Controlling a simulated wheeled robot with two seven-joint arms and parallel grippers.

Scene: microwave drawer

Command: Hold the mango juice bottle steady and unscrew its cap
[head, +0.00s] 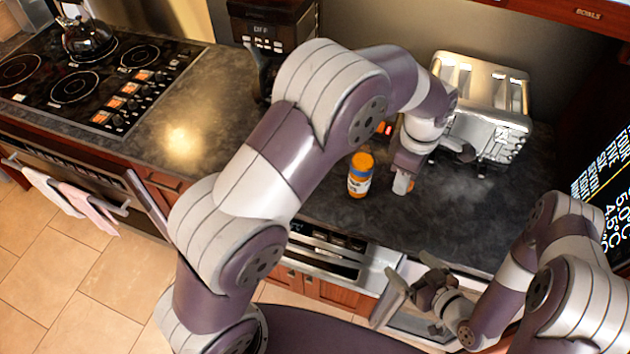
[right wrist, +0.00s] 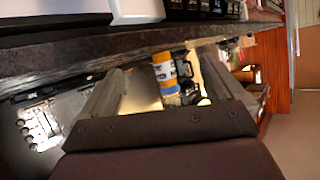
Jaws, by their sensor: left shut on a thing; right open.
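A small bottle (head: 359,183) with an orange cap and a blue and white label stands upright on the dark counter in the head view. I cannot read whether it is the mango juice bottle. A bottle with orange and blue parts (right wrist: 165,73) also shows between the fingers in the right wrist view, some way beyond them. My left gripper (head: 403,184) is right of the standing bottle, apart from it, and shut on a mostly hidden thing of which only a bit of orange shows. My right gripper (head: 414,277) is open and empty in front of the counter edge.
A silver toaster (head: 482,100) stands behind my left gripper. A dark coffee machine (head: 270,25) is at the back, and a stove (head: 90,75) with a kettle (head: 88,38) is at the left. The counter right of my left gripper looks clear.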

